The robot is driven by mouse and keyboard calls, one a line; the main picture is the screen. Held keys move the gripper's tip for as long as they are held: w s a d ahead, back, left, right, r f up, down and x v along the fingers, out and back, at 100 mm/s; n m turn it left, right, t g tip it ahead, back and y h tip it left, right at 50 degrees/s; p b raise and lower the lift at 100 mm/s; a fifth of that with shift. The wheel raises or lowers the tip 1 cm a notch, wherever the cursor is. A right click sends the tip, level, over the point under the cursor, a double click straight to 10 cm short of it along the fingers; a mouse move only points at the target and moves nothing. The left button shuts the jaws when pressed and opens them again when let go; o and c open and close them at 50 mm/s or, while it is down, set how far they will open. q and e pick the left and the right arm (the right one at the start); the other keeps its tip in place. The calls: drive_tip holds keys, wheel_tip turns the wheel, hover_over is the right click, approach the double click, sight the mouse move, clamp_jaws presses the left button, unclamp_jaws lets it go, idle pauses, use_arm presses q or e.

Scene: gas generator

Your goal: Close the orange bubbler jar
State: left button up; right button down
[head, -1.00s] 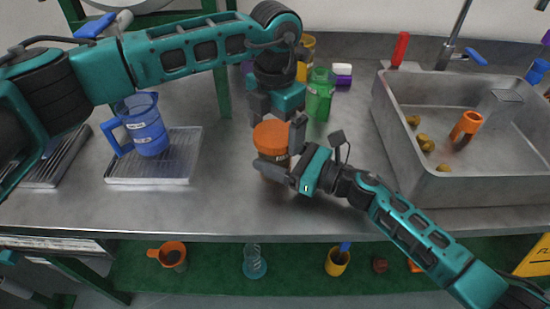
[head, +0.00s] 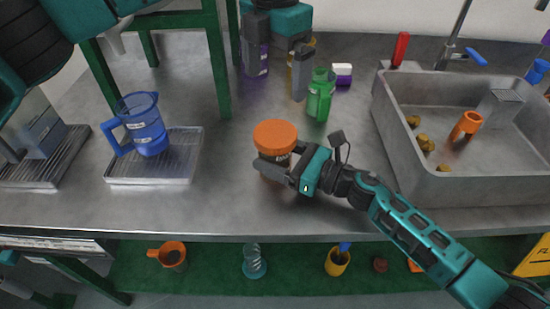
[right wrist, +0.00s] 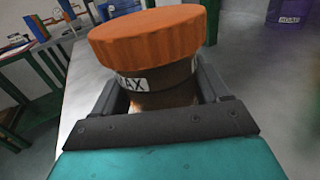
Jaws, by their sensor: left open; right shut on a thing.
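The bubbler jar, with its orange lid (head: 275,136), stands near the front edge of the counter in the head view. In the right wrist view the orange lid (right wrist: 148,36) sits on top of the jar, above a white label band (right wrist: 137,84). My right gripper (head: 276,170) is shut on the jar body below the lid; its fingers flank the jar in the right wrist view (right wrist: 162,108). My left gripper (head: 274,75) is open and empty, up and behind the jar, apart from the lid. It partly hides the containers behind it.
A blue pitcher (head: 146,124) stands on a metal tray (head: 190,155) at left. A sink (head: 455,183) is at right.

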unclamp_jaws()
drive_tip(key=b+v, duration=0.1)
drive_tip(key=v, duration=1.2)
idle(0.5)
